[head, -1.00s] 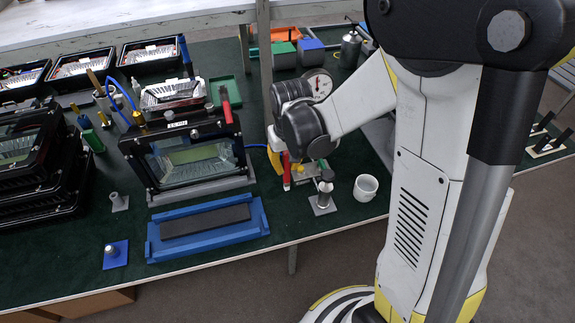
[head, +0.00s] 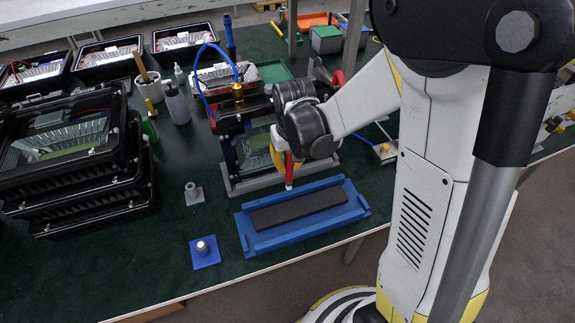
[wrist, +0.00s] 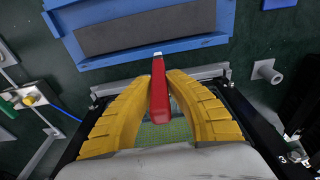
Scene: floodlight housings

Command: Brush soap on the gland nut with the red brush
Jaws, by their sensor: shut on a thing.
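My gripper (head: 281,157) has yellow fingers, shut on the red brush (head: 289,170). The brush points down in the head view, in front of the black floodlight housing (head: 229,160) and near the back edge of a blue tray (head: 243,236). In the wrist view the brush (wrist: 159,90) lies between both fingers, its pale tip pointing toward the tray (wrist: 205,42). A brass fitting (head: 238,92) with a blue hose stands at the housing's top left; it may be the gland nut. My arm hides the housing's right part. No soap pot is clearly visible.
Stacked black housings (head: 75,150) stand at the left. A grey post (head: 193,192) and a blue plate with a knob (head: 206,254) are left of the tray. The green table's front left is mostly clear.

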